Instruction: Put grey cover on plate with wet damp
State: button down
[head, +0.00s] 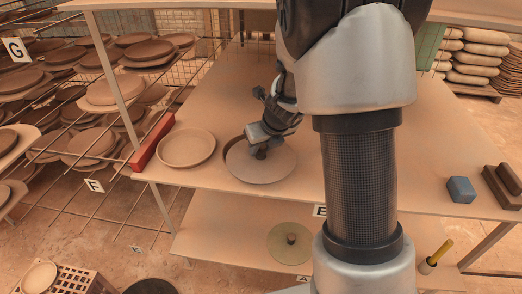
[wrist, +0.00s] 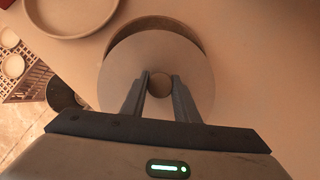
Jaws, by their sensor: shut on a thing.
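The grey cover (head: 262,168) is a flat round disc with a brown knob (head: 261,153). My gripper (head: 262,149) is shut on the knob. In the wrist view my gripper (wrist: 160,78) has a finger on each side of the knob, with the cover (wrist: 120,70) around it. A plate (head: 232,142) lies below the cover, mostly hidden. Its brown rim and darker inner edge show past the cover's far side, also in the wrist view (wrist: 152,21). The cover sits off-centre over it. I cannot tell whether they touch.
A pale, open plate (head: 187,148) lies left of the cover. A red block (head: 152,142) stands at the table's left edge. A blue block (head: 461,189) and dark blocks (head: 503,186) are at the right. A translucent disc with a knob (head: 289,252) lies on the lower shelf. Racks of plates stand left.

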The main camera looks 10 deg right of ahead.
jog(key=c, duration=1.8)
grip_release()
jog(key=shift+f, duration=0.1)
jog(key=o, duration=0.4)
jog(key=shift+o, duration=0.2)
